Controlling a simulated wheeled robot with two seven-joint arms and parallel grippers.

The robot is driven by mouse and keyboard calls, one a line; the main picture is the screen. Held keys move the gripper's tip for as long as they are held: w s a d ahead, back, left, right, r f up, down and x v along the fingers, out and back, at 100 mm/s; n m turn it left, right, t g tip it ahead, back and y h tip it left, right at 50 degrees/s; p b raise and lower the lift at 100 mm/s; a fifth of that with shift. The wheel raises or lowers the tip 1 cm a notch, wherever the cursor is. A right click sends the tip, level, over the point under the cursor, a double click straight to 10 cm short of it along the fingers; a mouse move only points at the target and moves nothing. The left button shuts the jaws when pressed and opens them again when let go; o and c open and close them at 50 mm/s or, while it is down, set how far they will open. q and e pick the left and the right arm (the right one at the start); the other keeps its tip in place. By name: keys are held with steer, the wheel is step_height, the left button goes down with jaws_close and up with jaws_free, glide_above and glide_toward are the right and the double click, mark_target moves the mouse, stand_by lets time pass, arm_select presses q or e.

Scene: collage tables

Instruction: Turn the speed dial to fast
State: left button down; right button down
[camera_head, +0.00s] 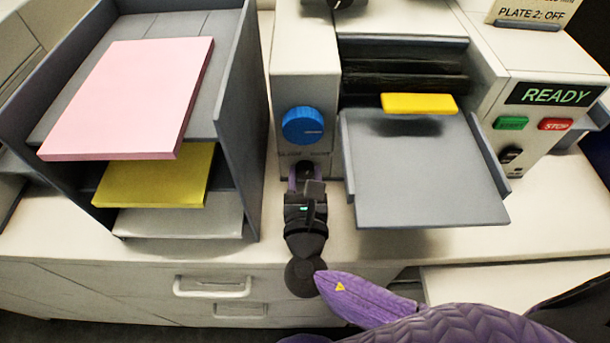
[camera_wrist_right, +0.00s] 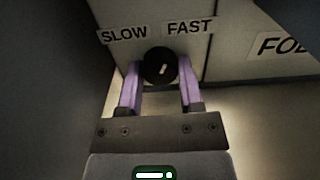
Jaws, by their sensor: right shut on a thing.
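The speed dial (camera_wrist_right: 158,60) is a small black round knob on the machine's front, below the SLOW label (camera_wrist_right: 124,35) and the FAST label (camera_wrist_right: 189,27). Its white mark points up and slightly right in the wrist view, between the two labels. My right gripper (camera_wrist_right: 159,80) has its purple fingers on either side of the dial and is shut on it. In the head view the right gripper (camera_head: 306,180) reaches the front of the machine under the blue dial (camera_head: 303,126) and mostly hides the black dial. My left gripper is not in view.
A grey tray (camera_head: 425,185) juts out right of the gripper, with a yellow piece (camera_head: 418,103) above its back. A grey shelf rack (camera_head: 250,130) with pink and yellow sheets stands left. A panel with a READY display (camera_head: 555,95) and green and red buttons is at right.

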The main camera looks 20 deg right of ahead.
steer(key=shift+m+b, duration=0.4)
steer(key=shift+m, duration=1.6)
steer(key=shift+c, duration=1.2)
jaws_free()
